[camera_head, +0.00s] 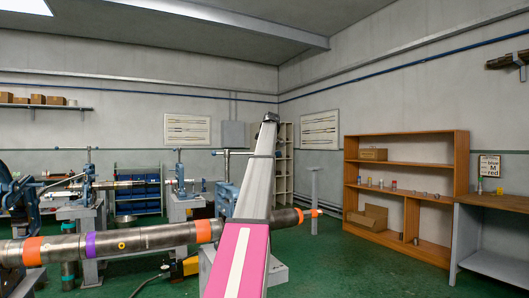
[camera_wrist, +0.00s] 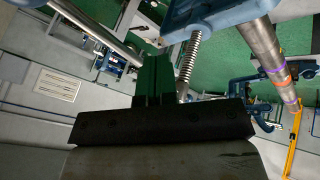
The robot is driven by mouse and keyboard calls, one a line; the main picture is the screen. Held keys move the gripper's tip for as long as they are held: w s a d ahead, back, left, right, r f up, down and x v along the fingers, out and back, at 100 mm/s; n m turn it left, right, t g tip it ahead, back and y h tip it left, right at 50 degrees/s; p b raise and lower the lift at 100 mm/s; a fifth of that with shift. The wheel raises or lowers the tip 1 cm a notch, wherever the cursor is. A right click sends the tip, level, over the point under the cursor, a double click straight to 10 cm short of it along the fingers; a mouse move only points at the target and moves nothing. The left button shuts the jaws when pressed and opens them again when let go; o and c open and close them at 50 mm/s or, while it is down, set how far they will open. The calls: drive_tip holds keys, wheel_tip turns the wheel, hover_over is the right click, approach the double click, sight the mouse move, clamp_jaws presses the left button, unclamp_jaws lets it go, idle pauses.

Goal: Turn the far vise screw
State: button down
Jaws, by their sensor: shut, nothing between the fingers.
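A blue vise (camera_head: 224,197) stands partly behind my arm in the head view, with its T-shaped screw handle (camera_head: 229,153) on top. In the wrist view, blue vise body (camera_wrist: 228,12), a threaded screw (camera_wrist: 188,66) and a slanting metal bar (camera_wrist: 92,30) are close to my gripper (camera_wrist: 155,62). My gripper's green fingers are together and empty, just left of the screw; the bar runs down towards them. I cannot tell whether they touch either. In the head view my gripper is hidden.
A long pipe (camera_head: 150,237) with orange and purple bands runs across in front. Other vises stand on the left, one nearby (camera_head: 179,185). A wooden shelf (camera_head: 404,168) and a workbench (camera_head: 497,205) are on the right. Green floor (camera_head: 360,265) is open before them.

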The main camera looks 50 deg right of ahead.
drive_tip(key=v, duration=1)
drive_tip(key=shift+s+r, duration=0.15)
drive_tip(key=shift+s, duration=0.25)
